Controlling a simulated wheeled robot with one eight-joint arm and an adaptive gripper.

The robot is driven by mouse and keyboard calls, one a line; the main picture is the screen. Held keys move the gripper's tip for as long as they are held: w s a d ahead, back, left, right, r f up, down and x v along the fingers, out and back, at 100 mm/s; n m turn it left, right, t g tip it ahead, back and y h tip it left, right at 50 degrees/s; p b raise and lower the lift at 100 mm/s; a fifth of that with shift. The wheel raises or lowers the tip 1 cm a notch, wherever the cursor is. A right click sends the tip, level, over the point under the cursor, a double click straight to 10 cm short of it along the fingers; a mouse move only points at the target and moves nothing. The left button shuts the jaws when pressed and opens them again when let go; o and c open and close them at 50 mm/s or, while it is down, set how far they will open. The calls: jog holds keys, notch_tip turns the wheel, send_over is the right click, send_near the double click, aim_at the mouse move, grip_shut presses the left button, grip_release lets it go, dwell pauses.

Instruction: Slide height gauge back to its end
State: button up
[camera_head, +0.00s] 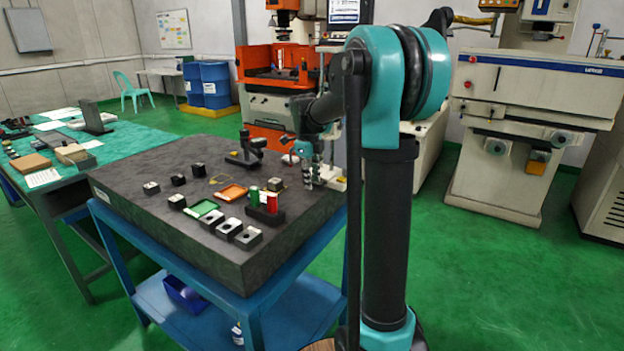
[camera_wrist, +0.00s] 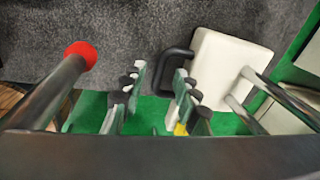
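The height gauge shows in the wrist view as a cream base block (camera_wrist: 232,68) with a black handle (camera_wrist: 162,72) on its left side and metal columns (camera_wrist: 280,98) at the right. In the head view its pale base (camera_head: 334,183) stands at the right edge of the dark granite plate (camera_head: 130,195), partly hidden by my arm. My gripper (camera_wrist: 160,88) is open. The handle's outer bar appears between the two fingers, with the right finger overlapping the handle loop. Contact cannot be told. In the head view my gripper (camera_head: 308,178) is low beside the gauge.
Grey blocks (camera_head: 229,228), orange (camera_head: 232,192) and green (camera_head: 204,208) trays and red and green pieces (camera_head: 272,203) lie on the plate. A black stand (camera_head: 244,152) is behind. A red-tipped rod (camera_wrist: 80,52) shows at the wrist view's left.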

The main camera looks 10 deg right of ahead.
notch_tip(320, 180, up, 12)
jog(key=s+a, duration=0.1)
jog(key=shift+s+a, duration=0.2)
jog(key=shift+s, duration=0.05)
jog(key=shift+f, duration=0.1)
